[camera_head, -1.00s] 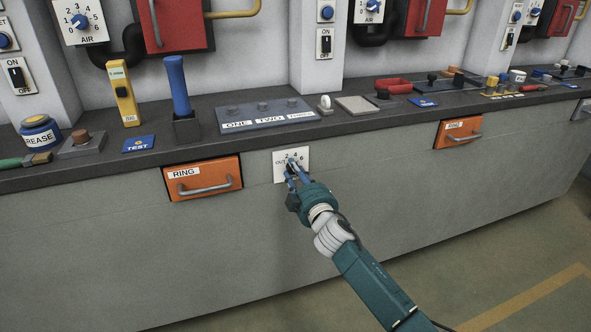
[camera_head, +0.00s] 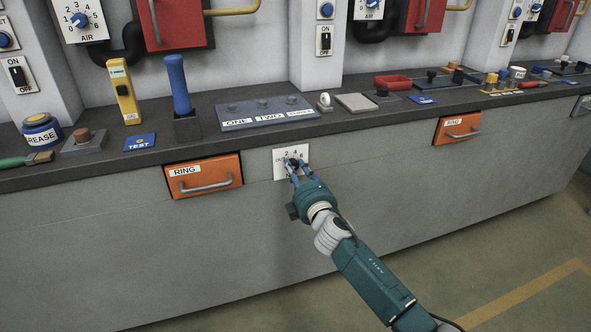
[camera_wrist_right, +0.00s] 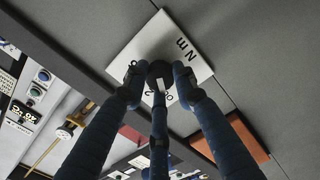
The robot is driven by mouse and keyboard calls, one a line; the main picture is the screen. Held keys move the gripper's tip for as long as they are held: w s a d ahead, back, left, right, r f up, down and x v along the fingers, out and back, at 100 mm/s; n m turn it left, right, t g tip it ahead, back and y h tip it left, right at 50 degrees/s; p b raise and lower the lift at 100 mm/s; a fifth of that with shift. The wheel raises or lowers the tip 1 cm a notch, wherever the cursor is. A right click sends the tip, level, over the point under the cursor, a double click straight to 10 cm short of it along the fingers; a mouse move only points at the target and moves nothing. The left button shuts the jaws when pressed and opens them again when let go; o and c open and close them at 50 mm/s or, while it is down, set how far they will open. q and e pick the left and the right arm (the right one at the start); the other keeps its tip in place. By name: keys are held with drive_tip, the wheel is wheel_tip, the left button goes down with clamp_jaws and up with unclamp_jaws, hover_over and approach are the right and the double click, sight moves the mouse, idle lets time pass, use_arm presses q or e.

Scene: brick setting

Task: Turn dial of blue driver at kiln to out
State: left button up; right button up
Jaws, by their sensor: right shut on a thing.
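The dial plate (camera_head: 281,166), white with numbers and an OUT mark, sits on the grey counter front below the upright blue driver (camera_head: 178,84) in its dark holder. My right gripper (camera_head: 297,167) is at the plate and mostly hides the dial. In the right wrist view my right gripper (camera_wrist_right: 158,88) has its blue fingers closed around the black dial (camera_wrist_right: 158,70). A white pointer on the dial aims down the picture, toward the 2 and OUT marks; I cannot tell which exactly. My left gripper is out of view.
An orange RING drawer (camera_head: 203,176) is left of the plate, and another orange drawer (camera_head: 457,127) is farther right. A panel with several buttons (camera_head: 265,112) lies on the dark bench top. The floor before the counter is clear.

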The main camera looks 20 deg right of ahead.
drive_tip(key=shift+a+r, duration=0.2)
drive_tip(key=shift+a, duration=0.1)
drive_tip(key=o, duration=1.1)
drive_tip(key=shift+o, duration=0.3)
drive_tip(key=shift+a, duration=0.1)
drive_tip(key=shift+f, duration=0.1)
drive_tip(key=s, duration=1.2)
drive_tip(key=shift+d, duration=0.3)
